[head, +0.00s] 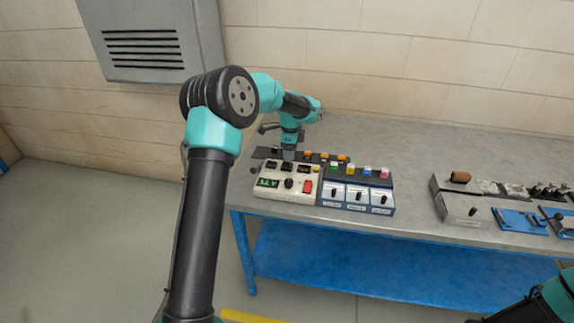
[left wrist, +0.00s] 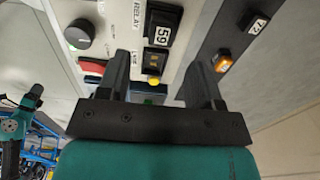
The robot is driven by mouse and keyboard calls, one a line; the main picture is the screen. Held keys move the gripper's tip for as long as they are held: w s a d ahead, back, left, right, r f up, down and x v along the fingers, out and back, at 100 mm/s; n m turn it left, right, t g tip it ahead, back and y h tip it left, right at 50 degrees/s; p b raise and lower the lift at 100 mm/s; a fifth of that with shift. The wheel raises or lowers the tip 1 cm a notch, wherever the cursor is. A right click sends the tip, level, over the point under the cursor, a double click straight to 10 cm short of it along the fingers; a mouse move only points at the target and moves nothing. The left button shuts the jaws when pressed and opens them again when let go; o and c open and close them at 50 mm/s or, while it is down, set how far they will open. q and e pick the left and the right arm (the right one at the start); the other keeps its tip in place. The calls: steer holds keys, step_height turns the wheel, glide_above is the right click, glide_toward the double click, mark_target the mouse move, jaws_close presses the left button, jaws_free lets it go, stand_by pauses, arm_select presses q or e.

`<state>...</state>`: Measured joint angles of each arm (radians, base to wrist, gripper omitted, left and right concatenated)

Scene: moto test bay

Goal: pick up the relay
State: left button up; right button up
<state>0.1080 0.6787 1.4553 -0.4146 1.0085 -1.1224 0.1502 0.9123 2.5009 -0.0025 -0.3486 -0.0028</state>
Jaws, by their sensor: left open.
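The relay is most likely the black block numbered 59 (left wrist: 164,24), beside a RELAY label on a white control panel (left wrist: 125,35). In the head view the panel (head: 266,194) stands near the left end of the bench, and the block (head: 287,168) is in its back row. My left gripper (left wrist: 157,80) is open and empty. Its fingers point at the panel on either side of a black unit with an amber window (left wrist: 155,62), next to the relay block. In the head view its fingertips (head: 288,155) are small and partly hidden. My right gripper is out of view.
A knob (left wrist: 79,33) and a red switch (left wrist: 92,67) are on the panel. An orange button (left wrist: 222,62) sits on a dark strip behind. A blue switch box (head: 357,199) adjoins the panel. Bench space (head: 405,180) to its right is clear.

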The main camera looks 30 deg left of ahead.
arm_select(q)
steer(key=shift+f, duration=2.65)
steer(key=shift+c, duration=0.2)
steer(key=c, duration=1)
steer(key=shift+o, duration=0.2)
steer(key=shift+r, duration=0.15)
steer(key=shift+r, duration=0.5)
step_height(320, 180, up, 3)
steer(key=shift+f, duration=0.2)
steer(key=s+d+r, duration=0.1)
steer(key=s+d, duration=0.7)
steer(key=s, duration=0.5)
steer(key=shift+s, duration=0.4)
